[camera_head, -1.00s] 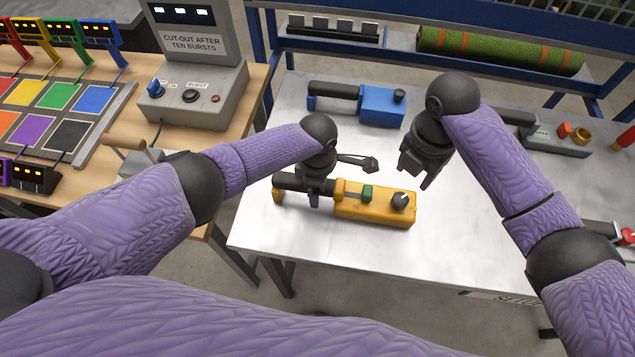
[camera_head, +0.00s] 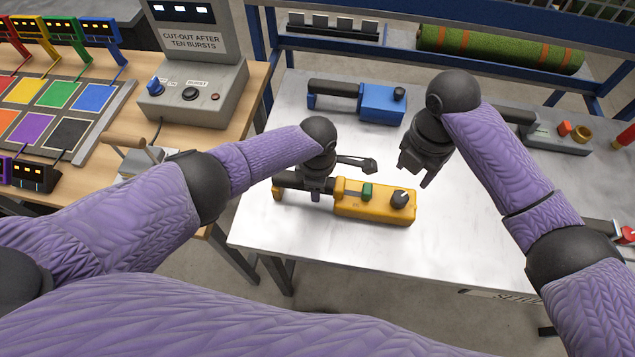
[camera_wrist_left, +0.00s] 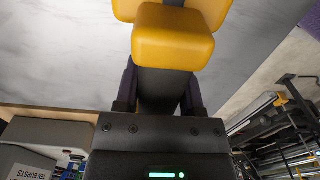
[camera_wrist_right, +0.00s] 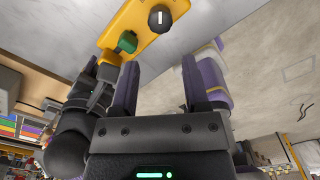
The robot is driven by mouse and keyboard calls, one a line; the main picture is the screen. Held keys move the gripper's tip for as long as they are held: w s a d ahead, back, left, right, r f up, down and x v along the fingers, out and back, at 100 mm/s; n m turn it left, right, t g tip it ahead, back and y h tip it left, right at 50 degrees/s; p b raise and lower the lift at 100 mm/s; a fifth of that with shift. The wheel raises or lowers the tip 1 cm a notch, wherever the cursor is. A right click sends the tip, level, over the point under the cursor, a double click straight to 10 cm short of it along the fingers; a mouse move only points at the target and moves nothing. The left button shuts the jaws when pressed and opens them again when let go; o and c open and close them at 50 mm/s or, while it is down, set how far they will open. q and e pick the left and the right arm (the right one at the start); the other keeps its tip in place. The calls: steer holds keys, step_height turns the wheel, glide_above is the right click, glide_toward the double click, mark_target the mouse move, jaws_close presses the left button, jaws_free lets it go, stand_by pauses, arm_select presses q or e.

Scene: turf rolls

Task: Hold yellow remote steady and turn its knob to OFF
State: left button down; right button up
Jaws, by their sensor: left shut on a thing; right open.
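The yellow remote (camera_head: 372,208) lies on the metal table, its black handle to the left. It has a green switch (camera_head: 367,191) and a dark round knob (camera_head: 400,198) with a pale pointer line at its right end. My left gripper (camera_head: 314,190) is shut around the black handle; the left wrist view shows the handle (camera_wrist_left: 165,85) between its fingers. My right gripper (camera_head: 414,176) is open and empty, above and beyond the knob, apart from it. In the right wrist view the knob (camera_wrist_right: 159,18) shows above the open fingers (camera_wrist_right: 157,85). Any OFF marking is too small to read.
A blue remote (camera_head: 382,104) lies behind on the table and a grey one (camera_head: 560,138) at the right. A control box (camera_head: 193,95) stands on the wooden bench at left. Table space right of the yellow remote is clear.

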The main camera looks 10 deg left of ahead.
mark_target(402, 196)
steer(key=o, duration=0.3)
steer(key=shift+o, duration=0.2)
step_height(402, 196, down, 10)
steer(key=m, duration=0.4)
steer(key=shift+r+m, duration=0.25)
steer(key=shift+m, duration=0.05)
jaws_close()
